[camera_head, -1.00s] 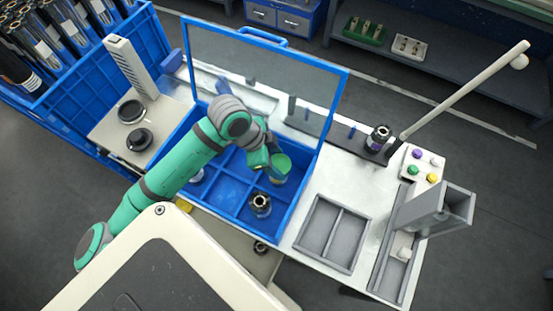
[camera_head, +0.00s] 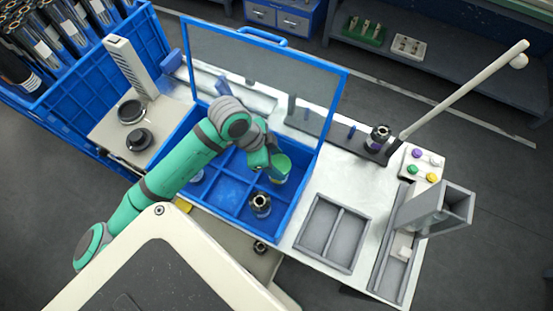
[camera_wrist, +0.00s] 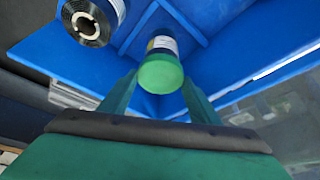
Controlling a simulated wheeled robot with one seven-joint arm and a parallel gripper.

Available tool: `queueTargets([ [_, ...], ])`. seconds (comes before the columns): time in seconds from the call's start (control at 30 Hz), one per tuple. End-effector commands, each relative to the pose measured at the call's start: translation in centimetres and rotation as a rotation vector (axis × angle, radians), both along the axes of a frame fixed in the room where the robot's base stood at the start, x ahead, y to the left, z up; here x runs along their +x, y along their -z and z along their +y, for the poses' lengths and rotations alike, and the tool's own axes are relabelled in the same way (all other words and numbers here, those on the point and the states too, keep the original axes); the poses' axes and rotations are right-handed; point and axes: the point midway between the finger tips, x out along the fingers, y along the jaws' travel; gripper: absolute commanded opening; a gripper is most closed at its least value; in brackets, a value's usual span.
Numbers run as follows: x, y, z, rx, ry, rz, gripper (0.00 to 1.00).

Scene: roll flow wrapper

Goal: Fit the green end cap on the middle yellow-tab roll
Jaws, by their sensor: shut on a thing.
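The green end cap (camera_head: 281,164) is between the fingers of my gripper (camera_head: 270,162), over a compartment of the blue divided crate (camera_head: 233,206). In the wrist view the green cap (camera_wrist: 160,73) lies between the fingertips of my gripper (camera_wrist: 160,85). The gripper is shut on it. A roll (camera_wrist: 162,44) with a pale and yellowish label shows directly behind the cap, in line with it. The cap covers that end of the roll, and I cannot tell whether it is fully seated. Only a little of this roll shows in the head view.
A dark roll with an open core (camera_head: 261,202) stands uncapped in a neighbouring compartment. The crate's raised clear lid (camera_head: 250,65) stands behind my arm. A grey two-part tray (camera_head: 333,233) and a post with a dark roll (camera_head: 379,138) are to the right.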

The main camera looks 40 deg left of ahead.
Motion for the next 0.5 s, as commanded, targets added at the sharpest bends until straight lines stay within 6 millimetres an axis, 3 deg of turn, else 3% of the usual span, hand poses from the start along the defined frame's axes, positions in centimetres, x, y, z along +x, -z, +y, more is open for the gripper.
queueTargets([
  [0.33,-0.02,0.61,-0.03,-0.001,-0.001,0.001,0.36],
  [0.37,-0.02,0.59,-0.03,-0.001,0.000,0.001,0.64],
  [0.5,0.00,0.58,-0.02,-0.001,0.000,0.001,0.64],
])
